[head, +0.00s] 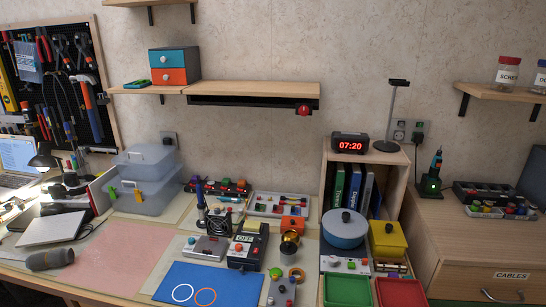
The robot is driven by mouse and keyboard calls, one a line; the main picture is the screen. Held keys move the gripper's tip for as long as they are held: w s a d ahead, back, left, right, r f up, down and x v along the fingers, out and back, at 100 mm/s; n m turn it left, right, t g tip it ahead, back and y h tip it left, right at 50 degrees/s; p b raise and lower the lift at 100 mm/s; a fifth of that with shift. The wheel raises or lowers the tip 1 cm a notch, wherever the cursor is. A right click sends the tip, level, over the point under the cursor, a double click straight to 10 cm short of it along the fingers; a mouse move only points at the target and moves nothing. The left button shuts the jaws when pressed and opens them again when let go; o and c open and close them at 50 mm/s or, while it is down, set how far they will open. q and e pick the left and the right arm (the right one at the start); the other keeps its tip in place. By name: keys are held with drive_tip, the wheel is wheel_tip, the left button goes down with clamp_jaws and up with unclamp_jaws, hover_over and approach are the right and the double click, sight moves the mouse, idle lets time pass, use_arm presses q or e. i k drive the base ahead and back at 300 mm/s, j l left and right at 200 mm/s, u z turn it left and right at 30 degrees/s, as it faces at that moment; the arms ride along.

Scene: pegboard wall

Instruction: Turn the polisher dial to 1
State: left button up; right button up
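I cannot clearly pick out the polisher or its dial at this size. A grey rounded tool (52,259) with a darker end lies at the left front of the bench, and I see no readable dial on it. A dark box (247,247) with an "OFF" label and an orange knob stands mid-bench. A small grey unit (282,291) with knobs is at the front. No numeral 1 is readable. Neither of my grippers is in view.
A blue mat (208,284) with two rings lies in front of the OFF box. A blue pot (343,230) and yellow container (387,240) stand to the right. A shelf (260,89) overhangs the back. The pink mat (112,252) is mostly clear.

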sight(333, 259)
drive_tip(key=i+z, duration=0.25)
drive_tip(key=z, duration=0.2)
drive_tip(key=i+z, duration=0.25)
drive_tip(key=z, duration=0.25)
